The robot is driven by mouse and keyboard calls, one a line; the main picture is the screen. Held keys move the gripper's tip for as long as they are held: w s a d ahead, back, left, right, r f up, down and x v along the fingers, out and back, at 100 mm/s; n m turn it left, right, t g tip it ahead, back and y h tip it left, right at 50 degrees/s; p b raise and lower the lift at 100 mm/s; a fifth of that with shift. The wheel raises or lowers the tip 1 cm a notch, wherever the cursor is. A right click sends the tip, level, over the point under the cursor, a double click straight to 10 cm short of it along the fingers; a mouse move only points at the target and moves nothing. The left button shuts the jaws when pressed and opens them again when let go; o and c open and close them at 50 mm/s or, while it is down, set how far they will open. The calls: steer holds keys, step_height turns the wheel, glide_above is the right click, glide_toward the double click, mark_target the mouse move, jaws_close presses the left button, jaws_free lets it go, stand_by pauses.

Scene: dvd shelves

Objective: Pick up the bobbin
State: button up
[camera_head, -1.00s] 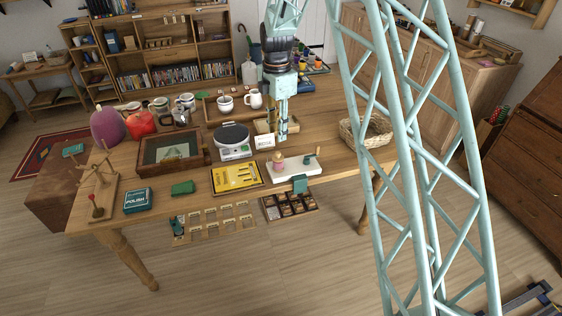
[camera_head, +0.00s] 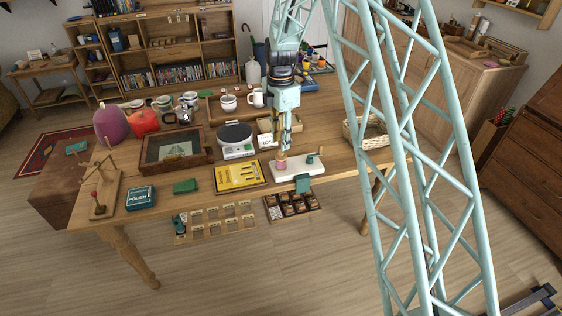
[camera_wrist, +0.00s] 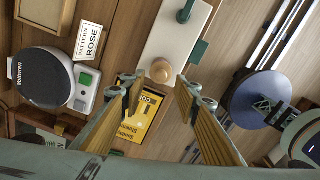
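The bobbin (camera_head: 281,163) is a small pink spool with a wooden top, upright on the left part of a white board (camera_head: 310,167) near the table's front edge. In the wrist view its round wooden top (camera_wrist: 162,71) shows from above. My gripper (camera_head: 284,150) points down just above the bobbin. In the wrist view my gripper (camera_wrist: 160,82) is open, with one finger on each side of the bobbin's top. The fingers look apart from the bobbin; the exact height gap cannot be told.
A green clamp-like fitting (camera_head: 303,183) sits at the board's front edge. A wicker basket (camera_head: 372,141) stands on the right.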

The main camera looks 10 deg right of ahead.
mark_target(281, 157)
steer(key=shift+f, duration=2)
steer(key=shift+s+f+b, duration=0.1)
steer(key=shift+f+b, duration=0.8)
steer(key=shift+f, duration=1.7)
steer(key=shift+c, duration=0.3)
steer(key=c, duration=0.4)
steer(key=shift+r, duration=0.15)
steer(key=shift+r+p, duration=0.95)
steer(key=shift+r, duration=3.95)
